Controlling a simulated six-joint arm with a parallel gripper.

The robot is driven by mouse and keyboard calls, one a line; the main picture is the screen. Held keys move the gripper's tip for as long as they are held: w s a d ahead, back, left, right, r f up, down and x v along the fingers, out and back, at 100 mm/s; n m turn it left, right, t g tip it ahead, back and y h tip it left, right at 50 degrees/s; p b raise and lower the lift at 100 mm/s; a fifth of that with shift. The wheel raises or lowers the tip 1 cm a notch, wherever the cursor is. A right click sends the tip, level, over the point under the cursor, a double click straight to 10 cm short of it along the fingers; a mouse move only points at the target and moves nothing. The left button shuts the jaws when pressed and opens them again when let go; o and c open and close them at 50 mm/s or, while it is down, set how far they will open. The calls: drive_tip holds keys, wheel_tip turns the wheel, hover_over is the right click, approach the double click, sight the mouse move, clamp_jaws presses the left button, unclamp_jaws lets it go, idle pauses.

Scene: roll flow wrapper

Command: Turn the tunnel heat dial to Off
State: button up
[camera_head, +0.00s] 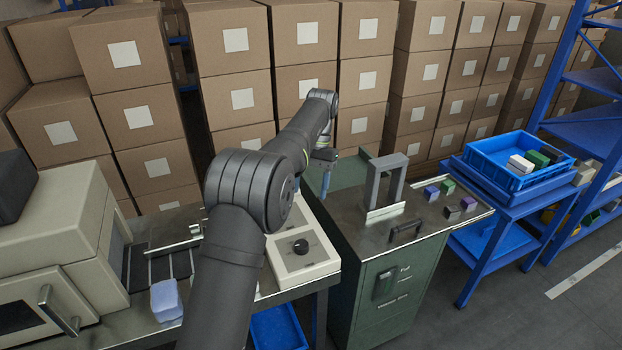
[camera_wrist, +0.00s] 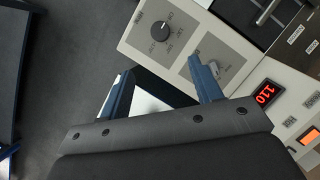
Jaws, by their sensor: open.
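A round black dial (camera_wrist: 161,31) with a light pointer mark sits on a pale panel at the top of the wrist view. A black dial also shows on the pale control box (camera_head: 301,247) in the head view. A second, grey knob (camera_wrist: 213,70) is on the same panel, partly hidden by my right finger. My gripper (camera_wrist: 160,70) is open and empty, its fingers short of the black dial in the picture. In the head view my gripper (camera_head: 323,172) is small, beyond my arm.
A red display (camera_wrist: 267,93) reads 110, with an orange screen (camera_wrist: 308,135) beside it. A green cabinet (camera_head: 385,290) carries a grey frame (camera_head: 385,182) and small blocks. A beige machine (camera_head: 60,240) stands left, a blue tray (camera_head: 500,170) right. Stacked cartons fill the back.

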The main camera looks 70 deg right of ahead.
sight(302, 244)
drive_tip(key=shift+v, duration=0.9)
drive_tip(key=shift+f, duration=0.1)
drive_tip(key=x, duration=1.7)
drive_tip(key=shift+a, duration=0.15)
drive_tip(key=v, duration=1.7)
drive_tip(key=x, duration=1.7)
drive_tip(key=shift+s+f, duration=0.1)
drive_tip(key=shift+f, duration=0.05)
drive_tip(key=shift+m, duration=0.7)
drive_tip(key=m+t, duration=0.2)
drive_tip(key=m, duration=0.2)
drive_tip(key=shift+s+m, duration=0.15)
drive_tip(key=shift+m, duration=0.25)
drive_tip(key=m+t+h, duration=0.1)
drive_tip(key=m, duration=0.2)
drive_tip(key=m+t+h, duration=0.1)
drive_tip(key=m, duration=0.2)
drive_tip(key=shift+s+a, duration=0.1)
drive_tip(key=shift+a, duration=0.05)
